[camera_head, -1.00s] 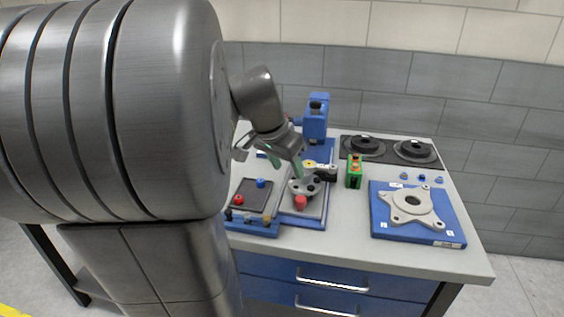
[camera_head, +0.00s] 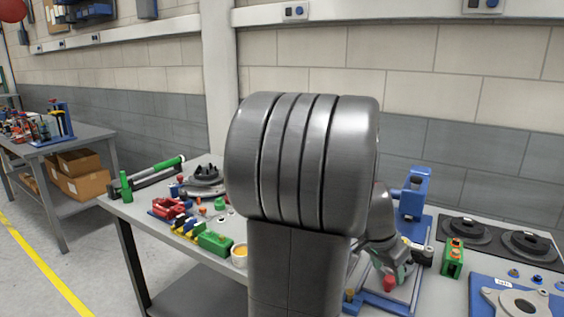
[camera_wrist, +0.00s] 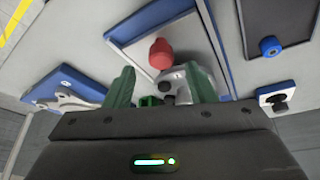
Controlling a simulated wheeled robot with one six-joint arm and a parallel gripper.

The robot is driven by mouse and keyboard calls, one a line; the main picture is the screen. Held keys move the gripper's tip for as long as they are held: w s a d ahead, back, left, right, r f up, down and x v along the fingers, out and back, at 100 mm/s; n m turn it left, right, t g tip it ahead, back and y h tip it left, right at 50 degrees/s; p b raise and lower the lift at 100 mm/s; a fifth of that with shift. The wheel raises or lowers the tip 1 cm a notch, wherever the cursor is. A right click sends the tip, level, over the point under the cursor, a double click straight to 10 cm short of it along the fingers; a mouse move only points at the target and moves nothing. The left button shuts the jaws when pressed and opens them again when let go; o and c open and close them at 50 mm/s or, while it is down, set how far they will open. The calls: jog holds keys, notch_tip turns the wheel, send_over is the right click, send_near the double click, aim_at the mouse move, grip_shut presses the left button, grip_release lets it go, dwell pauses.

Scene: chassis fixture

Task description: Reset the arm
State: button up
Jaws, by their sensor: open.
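My gripper (camera_wrist: 162,82) is open, its two green fingers spread apart in the wrist view. A red knob (camera_wrist: 160,53) and a grey metal part below it show between and beyond the fingertips. I cannot tell how far apart they are in depth. The red knob also shows in the head view (camera_head: 389,283), by a blue-edged fixture at the lower right. My arm's large grey links hide the middle of the bench and much of the gripper there.
A blue clamp stand (camera_head: 413,195) rises behind the fixture. A green block (camera_head: 452,258) and two black round parts stand to its right. A blue plate with a grey flange (camera_head: 515,302) lies at the lower right. Red clamps (camera_head: 172,208) and a green box (camera_head: 215,243) lie left of my arm.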

aim_at(391, 277)
jog(key=x, duration=0.3)
jog(key=shift+d+f, duration=0.15)
jog(key=shift+f, duration=0.2)
jog(key=shift+w+d+r, duration=0.15)
jog(key=shift+w+d, duration=0.05)
jog(key=shift+w, duration=0.3)
